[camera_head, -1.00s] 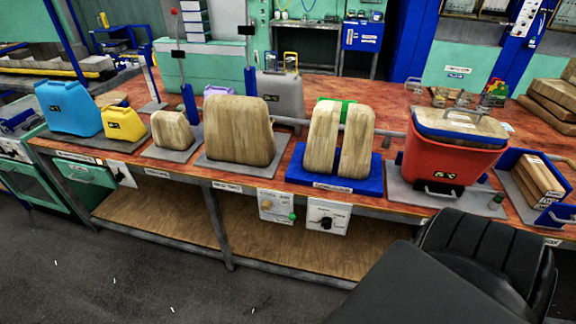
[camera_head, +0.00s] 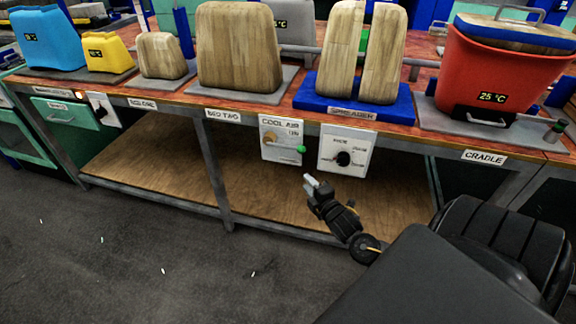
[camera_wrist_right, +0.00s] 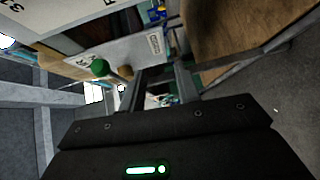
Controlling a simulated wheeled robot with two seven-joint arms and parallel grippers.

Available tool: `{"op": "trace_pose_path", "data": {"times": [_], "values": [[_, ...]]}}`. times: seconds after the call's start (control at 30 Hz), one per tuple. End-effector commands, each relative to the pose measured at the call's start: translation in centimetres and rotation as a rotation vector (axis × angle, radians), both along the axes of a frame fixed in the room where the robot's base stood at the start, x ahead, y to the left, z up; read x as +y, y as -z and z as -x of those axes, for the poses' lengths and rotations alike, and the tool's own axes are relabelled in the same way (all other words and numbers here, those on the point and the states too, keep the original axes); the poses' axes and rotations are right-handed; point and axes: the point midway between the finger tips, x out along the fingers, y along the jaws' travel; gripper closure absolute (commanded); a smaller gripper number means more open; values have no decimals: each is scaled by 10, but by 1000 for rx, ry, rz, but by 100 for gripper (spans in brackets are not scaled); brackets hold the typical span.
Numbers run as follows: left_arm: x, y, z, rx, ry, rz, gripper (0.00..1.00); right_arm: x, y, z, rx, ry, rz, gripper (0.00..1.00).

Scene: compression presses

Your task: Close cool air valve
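The cool air panel (camera_head: 268,152) is a white box under the table's front edge, labelled "COOL AIR". It carries a yellowish round part at upper left and a green ball knob (camera_head: 302,149) at lower right. My right gripper (camera_head: 309,183) is below and just right of that knob, apart from it. In the right wrist view the green knob (camera_wrist_right: 100,67) is left of the two fingers of my right gripper (camera_wrist_right: 160,77). These fingers are apart with nothing visible held between them. My left gripper is not in view.
A white dial box (camera_head: 345,150) with a black knob hangs just right of the cool air panel. The wooden lower shelf (camera_head: 150,172) lies below. Wooden press blocks and a red bucket (camera_head: 480,85) stand on the table (camera_head: 400,133) above.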

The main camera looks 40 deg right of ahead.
Motion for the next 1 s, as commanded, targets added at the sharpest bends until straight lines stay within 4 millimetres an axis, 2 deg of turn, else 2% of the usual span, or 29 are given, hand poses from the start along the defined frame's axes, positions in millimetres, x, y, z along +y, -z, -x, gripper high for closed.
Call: {"op": "trace_pose_path", "data": {"times": [0.03,0.1,0.2,0.3,0.57,1.0], "values": [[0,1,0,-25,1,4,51,4,-7,-4,-56,-20,53,67],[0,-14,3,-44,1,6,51,8,-32,-5,-114,-36,115,67],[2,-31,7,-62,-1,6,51,12,-57,-4,-169,-47,173,67],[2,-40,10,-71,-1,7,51,15,-70,-3,-197,-53,203,67],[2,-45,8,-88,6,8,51,15,-77,-10,-204,-53,210,67],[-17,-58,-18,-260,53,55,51,2,-87,-83,-204,-51,211,67]]}}
